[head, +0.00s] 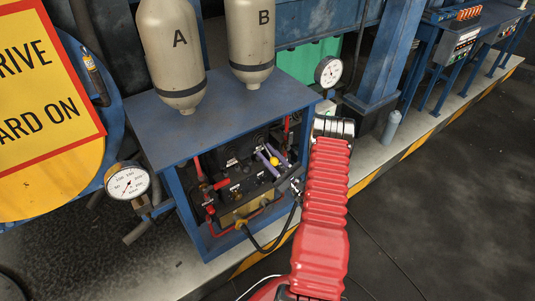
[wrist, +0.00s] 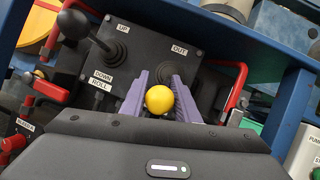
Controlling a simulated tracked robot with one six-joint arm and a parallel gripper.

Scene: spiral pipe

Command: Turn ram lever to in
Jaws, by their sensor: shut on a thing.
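A black lever panel (wrist: 130,58) stands inside the blue frame, with labels UP, DOWN, ROLL and OUT. A yellow ball knob (wrist: 160,100) sits between the purple fingers of my gripper (wrist: 159,76), below the OUT label; I take it as the ram lever's knob. It also shows in the head view (head: 274,161). My gripper is shut on this knob. The lever's shaft, the panel behind the fingers and any IN label are hidden. A black ball lever (wrist: 75,23), beside UP and DOWN, stands to the left, apart from my gripper.
Red bars (wrist: 52,92) flank the panel at left, and a red handle (wrist: 238,85) is close at right. The blue tabletop (head: 215,115) overhangs the panel. Tanks A (head: 172,60) and B (head: 250,45) stand above. A pressure gauge (head: 128,182) is at left.

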